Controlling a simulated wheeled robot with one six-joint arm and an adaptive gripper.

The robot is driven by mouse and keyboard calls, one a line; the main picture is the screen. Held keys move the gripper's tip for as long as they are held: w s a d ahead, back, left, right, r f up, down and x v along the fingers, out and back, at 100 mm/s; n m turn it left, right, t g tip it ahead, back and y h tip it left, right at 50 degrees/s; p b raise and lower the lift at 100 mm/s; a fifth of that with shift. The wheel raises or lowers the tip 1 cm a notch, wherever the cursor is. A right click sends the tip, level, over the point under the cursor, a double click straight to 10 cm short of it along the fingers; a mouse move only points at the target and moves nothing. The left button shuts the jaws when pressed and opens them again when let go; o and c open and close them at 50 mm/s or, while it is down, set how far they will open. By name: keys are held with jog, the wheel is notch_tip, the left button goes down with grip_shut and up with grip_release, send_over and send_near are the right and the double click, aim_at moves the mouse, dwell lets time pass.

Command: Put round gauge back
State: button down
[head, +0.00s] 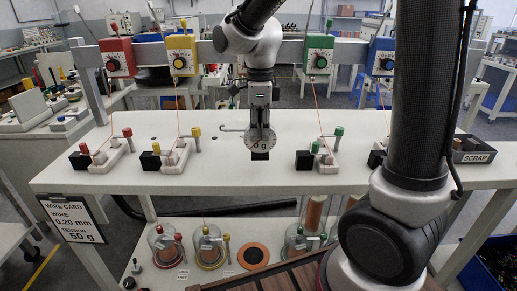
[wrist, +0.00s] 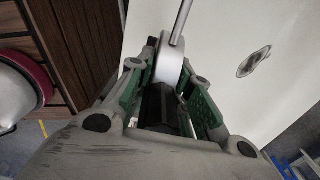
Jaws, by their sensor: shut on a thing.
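The round gauge (head: 262,138) has a pale dial face with dark lettering and a thin rod to the left. My gripper (head: 260,154) points down and is shut on it, in front of the middle of the white bench. In the wrist view the gauge (wrist: 170,66) shows edge-on as a pale disc between the green-sided fingers, with its rod rising above. Whether the gauge touches the bench top is not clear.
The white bench (head: 225,178) carries several small wire clamps. Red (head: 117,57), yellow (head: 181,55), green (head: 319,55) and blue (head: 382,57) boxes hang on the rail behind, with thin wires descending. A scrap bin (head: 474,150) stands right.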

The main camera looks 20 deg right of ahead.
aim_at(260, 152)
jog(key=shift+f, duration=2.4)
jog(key=shift+f, duration=0.15)
jog(key=c, duration=1.3)
grip_release()
